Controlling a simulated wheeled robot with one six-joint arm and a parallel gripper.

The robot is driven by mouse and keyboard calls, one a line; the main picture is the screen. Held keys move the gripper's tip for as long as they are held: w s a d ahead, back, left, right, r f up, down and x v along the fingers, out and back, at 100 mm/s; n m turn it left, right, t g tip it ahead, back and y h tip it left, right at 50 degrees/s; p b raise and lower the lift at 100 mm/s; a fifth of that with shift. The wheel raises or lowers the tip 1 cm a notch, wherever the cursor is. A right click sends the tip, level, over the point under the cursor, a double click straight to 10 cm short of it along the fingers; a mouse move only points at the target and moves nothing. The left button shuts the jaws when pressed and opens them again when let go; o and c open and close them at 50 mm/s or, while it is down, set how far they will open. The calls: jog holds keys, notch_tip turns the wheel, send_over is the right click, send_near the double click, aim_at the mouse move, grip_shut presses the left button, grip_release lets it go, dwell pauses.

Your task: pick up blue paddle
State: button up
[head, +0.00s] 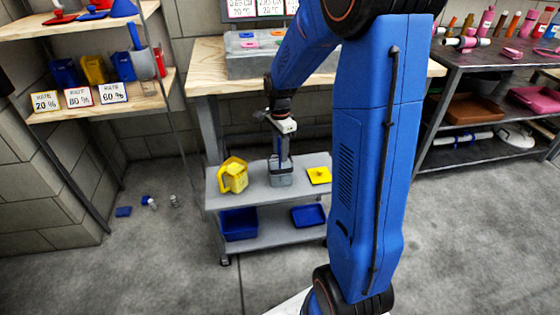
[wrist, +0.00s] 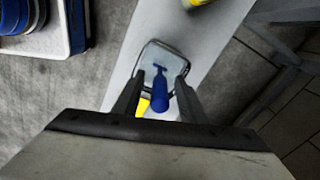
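A blue paddle (wrist: 160,92) stands in a small grey container (wrist: 172,56) on the grey cart. In the wrist view its handle points up toward the camera. My gripper (wrist: 161,78) is open, with one finger on each side of the handle and a visible gap to each. In the head view my gripper (head: 282,148) points straight down over the container (head: 281,180). There the fingers largely hide the paddle.
On the cart (head: 212,200), a yellow jug (head: 233,175) stands left of the container and a yellow flat piece (head: 319,175) lies to the right. Blue trays (head: 239,224) sit on its lower shelf. A wooden workbench (head: 208,70) stands behind. Small items (head: 123,211) lie on the floor.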

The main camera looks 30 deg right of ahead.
grip_shut()
